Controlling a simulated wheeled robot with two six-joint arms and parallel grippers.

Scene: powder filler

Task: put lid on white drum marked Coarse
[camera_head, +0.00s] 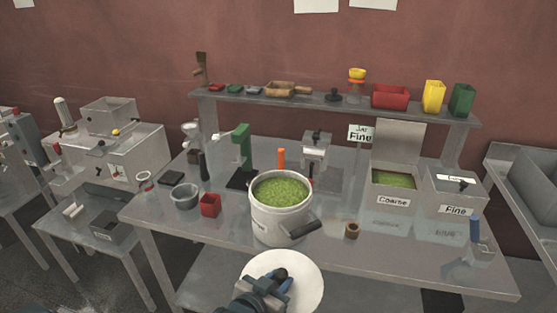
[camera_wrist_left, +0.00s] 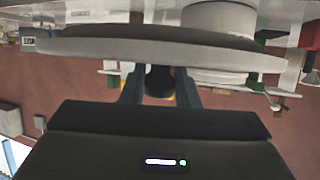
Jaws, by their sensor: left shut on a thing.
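The white drum (camera_head: 281,222) stands open near the front middle of the table, full of green powder. A label shows at its left side, but I cannot read it. The round white lid (camera_head: 308,283) is in front of the drum, apart from it in the head view. My left gripper (camera_head: 279,277) is shut on the lid's dark knob. In the left wrist view the lid (camera_wrist_left: 150,48) spans the picture, with the knob (camera_wrist_left: 159,82) between the two fingers. My right gripper is not in view.
A dark grey handle-like piece (camera_head: 305,227) is at the drum's right. A bin marked Coarse (camera_head: 393,202) and a bin marked Fine (camera_head: 456,210) stand to the right. A shelf (camera_head: 330,103) runs behind.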

